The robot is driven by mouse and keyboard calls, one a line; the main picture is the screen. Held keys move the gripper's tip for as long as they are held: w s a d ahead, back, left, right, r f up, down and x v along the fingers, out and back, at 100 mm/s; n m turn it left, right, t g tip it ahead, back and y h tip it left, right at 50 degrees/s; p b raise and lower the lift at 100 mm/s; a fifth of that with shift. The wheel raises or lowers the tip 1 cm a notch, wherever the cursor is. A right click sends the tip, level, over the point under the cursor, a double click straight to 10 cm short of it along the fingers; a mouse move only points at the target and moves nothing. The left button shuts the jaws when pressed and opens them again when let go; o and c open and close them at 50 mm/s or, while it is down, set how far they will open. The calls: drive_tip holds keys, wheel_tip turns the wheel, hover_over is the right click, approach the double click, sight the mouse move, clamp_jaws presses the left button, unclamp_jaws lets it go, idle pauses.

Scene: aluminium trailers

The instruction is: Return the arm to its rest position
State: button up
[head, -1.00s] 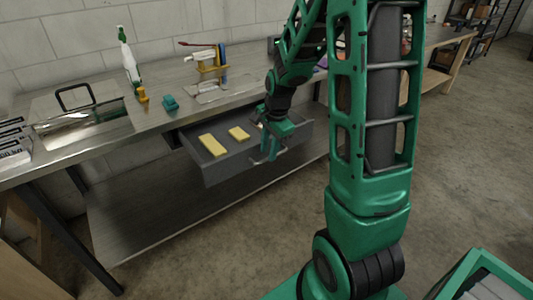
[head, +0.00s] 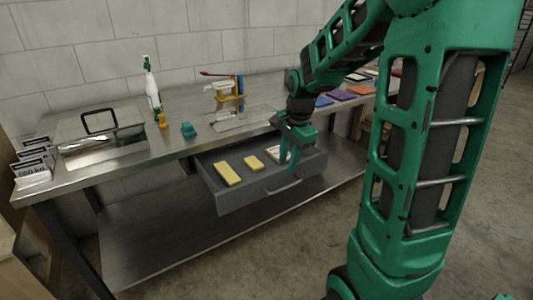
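My gripper (head: 289,158) hangs at the end of my green arm, pointing down over the right part of the open drawer (head: 262,196). Its two fingers look apart, with nothing seen between them. Just left of the fingers, a pale flat item (head: 273,153) lies in the drawer, partly hidden by the gripper. Two yellow blocks lie in the drawer: a larger one (head: 228,174) at the left and a smaller one (head: 254,162) in the middle.
The metal workbench (head: 180,143) holds a spray bottle (head: 152,88), a red-handled press (head: 225,95), a teal piece (head: 188,130), a metal box with a black handle (head: 100,128), labelled boxes (head: 33,165) and coloured flat pieces (head: 340,94). A lower shelf (head: 170,235) runs beneath.

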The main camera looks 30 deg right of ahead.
drive_tip(key=s+a+r+n+g, duration=0.1)
drive_tip(key=s+n, duration=1)
drive_tip(key=s, duration=1.5)
drive_tip(key=shift+a+r+g, duration=0.3)
drive_tip(key=shift+r+g, duration=0.3)
drive_tip(key=shift+w+f, duration=0.25)
drive_tip(key=shift+w, duration=0.3)
